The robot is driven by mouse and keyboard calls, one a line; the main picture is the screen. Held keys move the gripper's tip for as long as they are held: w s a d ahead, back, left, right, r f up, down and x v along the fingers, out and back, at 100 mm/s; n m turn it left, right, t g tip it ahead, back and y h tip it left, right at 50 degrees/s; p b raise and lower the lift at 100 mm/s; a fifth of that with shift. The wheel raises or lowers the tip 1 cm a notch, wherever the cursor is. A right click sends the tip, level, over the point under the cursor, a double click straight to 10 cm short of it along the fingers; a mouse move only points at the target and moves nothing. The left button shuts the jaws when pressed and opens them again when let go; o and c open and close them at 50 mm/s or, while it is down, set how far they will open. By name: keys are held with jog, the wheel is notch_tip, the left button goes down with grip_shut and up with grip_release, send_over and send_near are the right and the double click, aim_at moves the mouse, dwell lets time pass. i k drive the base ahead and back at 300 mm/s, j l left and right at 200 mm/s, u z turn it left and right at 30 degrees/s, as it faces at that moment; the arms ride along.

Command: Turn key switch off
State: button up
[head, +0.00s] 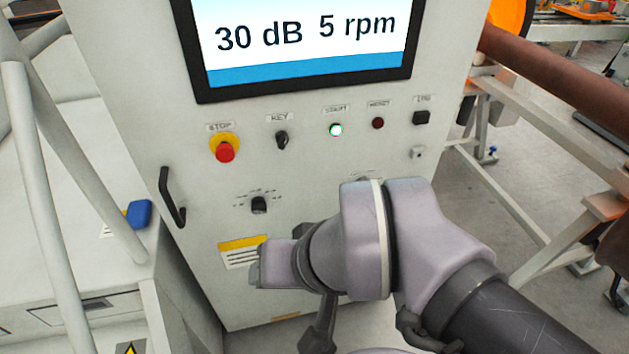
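The key switch (282,140) is a small black knob under a "KEY" label on the light grey control cabinet (130,85), in the head view. Its handle looks roughly upright; its exact setting is too small to read. My arm's wrist (365,240) is in front of the cabinet, below and to the right of the key switch and apart from it in the picture. Dark parts show below the wrist, but I cannot make out the fingertips or whether my gripper is open or shut. I see nothing held.
A red stop button (225,152) on a yellow ring is left of the key. A green-lit start button (336,130), a dark red reset button (378,123) and a black switch (421,117) are right. A rotary knob (259,205) is below. A black handle (172,198) protrudes at left.

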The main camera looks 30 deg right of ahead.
aim_at(282, 138)
jog(key=k+l+z, duration=0.15)
jog(key=z, duration=0.15)
jog(key=k+l+z, duration=0.1)
jog(key=l+z, duration=0.5)
jog(key=k+l, duration=0.05)
jog(key=l, duration=0.05)
